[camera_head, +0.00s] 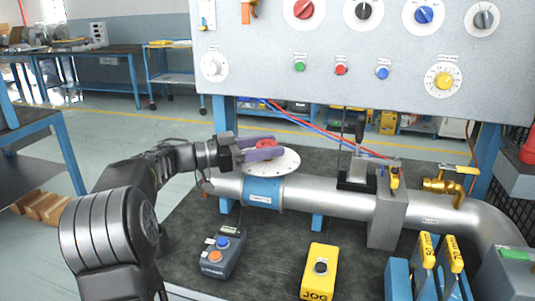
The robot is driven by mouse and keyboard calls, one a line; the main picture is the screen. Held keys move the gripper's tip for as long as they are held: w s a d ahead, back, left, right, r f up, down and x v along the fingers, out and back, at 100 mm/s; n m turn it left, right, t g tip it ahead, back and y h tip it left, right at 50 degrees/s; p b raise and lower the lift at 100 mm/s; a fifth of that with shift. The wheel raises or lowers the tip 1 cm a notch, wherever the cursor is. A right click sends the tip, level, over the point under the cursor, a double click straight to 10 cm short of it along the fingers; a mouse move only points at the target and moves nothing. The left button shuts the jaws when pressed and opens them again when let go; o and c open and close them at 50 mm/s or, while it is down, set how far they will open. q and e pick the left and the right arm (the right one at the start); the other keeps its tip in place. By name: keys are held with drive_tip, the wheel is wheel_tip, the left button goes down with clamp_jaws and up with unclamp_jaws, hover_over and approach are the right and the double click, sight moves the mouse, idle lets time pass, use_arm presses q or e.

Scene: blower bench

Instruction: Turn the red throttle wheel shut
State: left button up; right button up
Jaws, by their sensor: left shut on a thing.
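The red throttle wheel (268,144) sits over a round white dial plate (285,162) above the blue-banded part of the silver pipe. My left gripper (264,149) reaches in from the left, its two purple fingers shut on the wheel from either side. The fingers and wrist hide much of the wheel, so its turn angle cannot be read. My right gripper is not in view.
The silver pipe (330,199) runs right to a grey gate block (388,220) and a brass valve (440,186). A grey pendant (222,255) and yellow JOG box (319,272) lie in front on the dark mat. A panel of knobs (330,55) stands behind.

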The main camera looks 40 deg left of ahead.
use_arm(q)
drive_tip(key=shift+r, duration=0.25)
drive_tip(key=o, duration=1.4)
drive_tip(key=shift+f, duration=0.1)
